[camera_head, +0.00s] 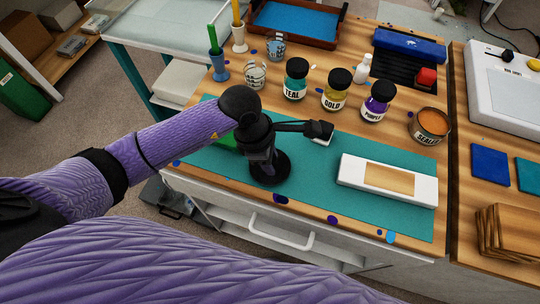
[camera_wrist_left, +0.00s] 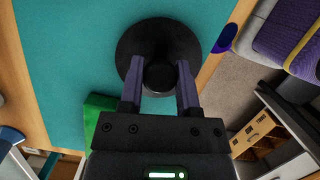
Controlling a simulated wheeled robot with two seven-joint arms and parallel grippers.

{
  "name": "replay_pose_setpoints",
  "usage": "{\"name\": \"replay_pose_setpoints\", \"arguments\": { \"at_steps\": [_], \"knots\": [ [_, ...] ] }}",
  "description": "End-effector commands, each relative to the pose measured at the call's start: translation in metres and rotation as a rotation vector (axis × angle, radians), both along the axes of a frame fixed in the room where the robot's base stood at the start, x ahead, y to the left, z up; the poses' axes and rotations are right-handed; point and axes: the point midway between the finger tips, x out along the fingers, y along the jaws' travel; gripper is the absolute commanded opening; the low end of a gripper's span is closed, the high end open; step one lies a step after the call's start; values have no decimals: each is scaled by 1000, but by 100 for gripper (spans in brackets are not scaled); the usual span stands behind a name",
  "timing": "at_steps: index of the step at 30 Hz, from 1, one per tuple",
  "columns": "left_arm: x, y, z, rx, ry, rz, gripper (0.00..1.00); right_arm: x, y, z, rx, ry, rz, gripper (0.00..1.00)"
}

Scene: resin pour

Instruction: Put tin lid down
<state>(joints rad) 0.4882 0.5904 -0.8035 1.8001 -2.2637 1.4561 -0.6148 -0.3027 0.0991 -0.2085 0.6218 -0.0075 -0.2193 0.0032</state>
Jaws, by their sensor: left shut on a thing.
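The tin lid (camera_head: 284,168) is a dark round disc with a knob on top. It shows flat in the left wrist view (camera_wrist_left: 130,42), over the teal mat (camera_head: 312,178). My left gripper (camera_head: 267,168) points down at it, and its two fingers are shut on the knob (camera_wrist_left: 160,76). I cannot tell whether the disc touches the mat or hangs just above it. The open sealer tin (camera_head: 431,128) with orange contents stands on the wooden table at the right. My right gripper is not in view.
A white box with a wooden panel (camera_head: 388,183) lies on the mat at right. Teal (camera_head: 296,82), gold (camera_head: 336,94) and purple (camera_head: 376,106) jars stand behind the mat. A green object (camera_head: 228,140) is left of the gripper. Mat between lid and white box is clear.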

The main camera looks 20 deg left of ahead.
Motion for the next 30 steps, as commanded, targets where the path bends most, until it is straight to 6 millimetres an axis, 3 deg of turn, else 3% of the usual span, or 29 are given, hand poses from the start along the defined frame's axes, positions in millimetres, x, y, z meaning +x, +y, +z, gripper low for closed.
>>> {"name": "replay_pose_setpoints", "arguments": {
  "at_steps": [1,6,14,17,24,30],
  "knots": [
    [0,0,-2,0,0,0,46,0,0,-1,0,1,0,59],
    [0,0,-1,0,0,0,77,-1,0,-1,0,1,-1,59],
    [0,0,2,0,0,0,77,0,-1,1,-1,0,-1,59],
    [0,3,16,0,-4,-1,77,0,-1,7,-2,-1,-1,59],
    [-2,21,82,0,-5,-1,77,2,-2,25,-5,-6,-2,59],
    [-4,30,114,-1,-2,0,77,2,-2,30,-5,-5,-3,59]
  ]
}}
